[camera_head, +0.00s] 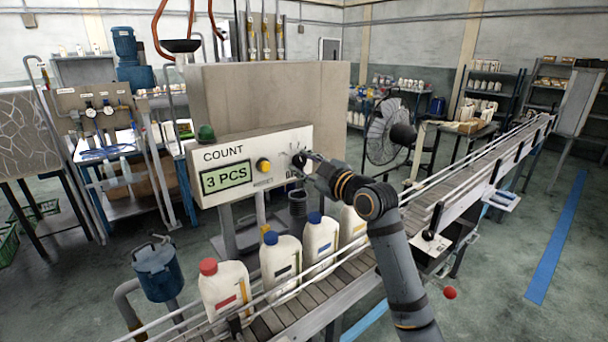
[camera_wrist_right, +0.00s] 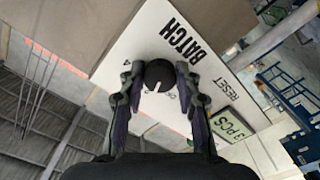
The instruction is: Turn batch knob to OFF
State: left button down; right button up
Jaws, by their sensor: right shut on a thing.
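The batch knob is black and round with a white pointer mark (camera_wrist_right: 160,75). In the right wrist view it sits between the two fingers of my right gripper (camera_wrist_right: 160,88), below the word BATCH on the panel. In the head view my right gripper (camera_head: 302,160) is at the right end of the white control panel (camera_head: 285,143) and covers most of the knob. The gripper is shut on the knob. The letters near the knob are partly hidden by the fingers. My left gripper is not in view.
The panel's display (camera_head: 226,177) reads 3 PCS, beside a yellow reset button (camera_head: 263,165). A green dome (camera_head: 206,132) sits on the panel's top edge. Below, several white bottles with coloured caps stand on the conveyor (camera_head: 330,290). A fan (camera_head: 385,132) stands behind my right arm.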

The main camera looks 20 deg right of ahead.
jog(key=n+b, duration=0.2)
jog(key=n, duration=0.2)
jog(key=shift+f+n, duration=0.1)
jog(key=shift+n, duration=0.2)
jog(key=shift+n+b, duration=0.8)
jog(key=shift+n, duration=0.7)
jog(key=o, duration=1.1)
jog(key=shift+o, duration=0.2)
